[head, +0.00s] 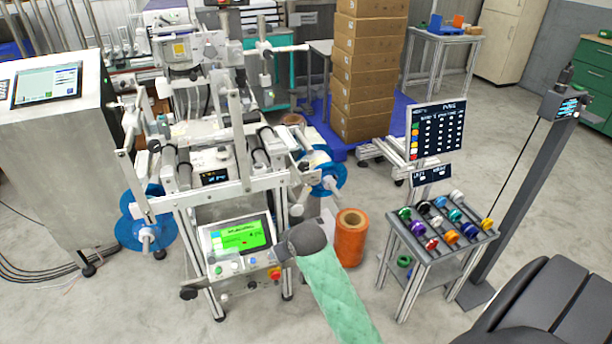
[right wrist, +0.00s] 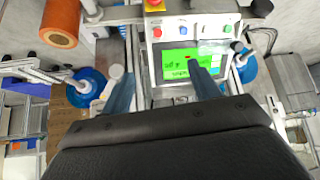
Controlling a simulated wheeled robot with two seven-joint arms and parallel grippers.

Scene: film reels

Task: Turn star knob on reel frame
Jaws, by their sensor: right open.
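The reel frame (head: 235,187) is a pale metal machine with blue reels low on both sides. A dark knob (head: 188,293), likely the star knob, sticks out at the lower left of its control panel. It also shows in the right wrist view (right wrist: 262,8), at the top right. My right gripper (head: 283,252) is at the panel's right side in the head view, across the panel from this knob. In the right wrist view its two fingers (right wrist: 164,88) are apart with nothing held; the panel with its green screen lies beyond them. My left gripper is out of view.
An orange roll (head: 350,238) stands on the floor right of the frame. A small table (head: 415,243) with coloured spools stands further right. A grey cabinet (head: 60,170) is at the left, and stacked boxes (head: 368,75) are behind.

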